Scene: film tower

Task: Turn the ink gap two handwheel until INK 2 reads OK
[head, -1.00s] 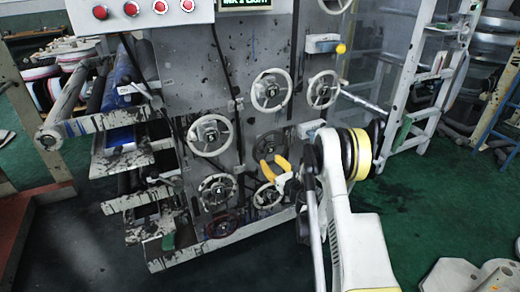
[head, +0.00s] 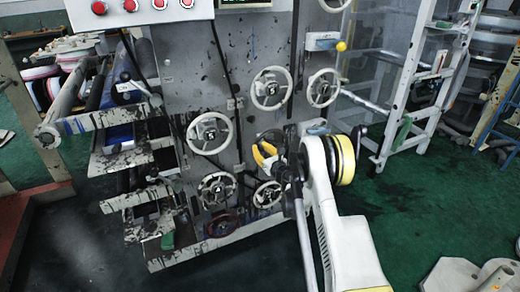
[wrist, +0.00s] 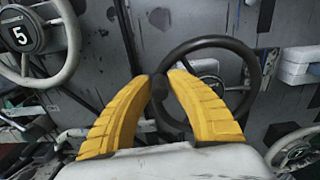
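My gripper (head: 265,154) has two yellow fingers and is at the dark handwheel on the machine's front panel. In the wrist view the fingertips (wrist: 161,78) are close together at the left side of this dark handwheel (wrist: 243,58). A dark part of the wheel shows between the tips; I cannot tell whether they press on it. In the head view the gripper and arm hide much of the wheel. The display (head: 245,3) is cut off by the top edge and unreadable. I see no ink gap two label.
Several pale handwheels surround the dark one: upper middle (head: 271,104), upper right (head: 324,103), left (head: 210,149), lower left (head: 217,206) and lower middle (head: 268,204). The wrist view shows a wheel marked 5 (wrist: 20,36). A yellow knob (head: 341,46) projects at upper right.

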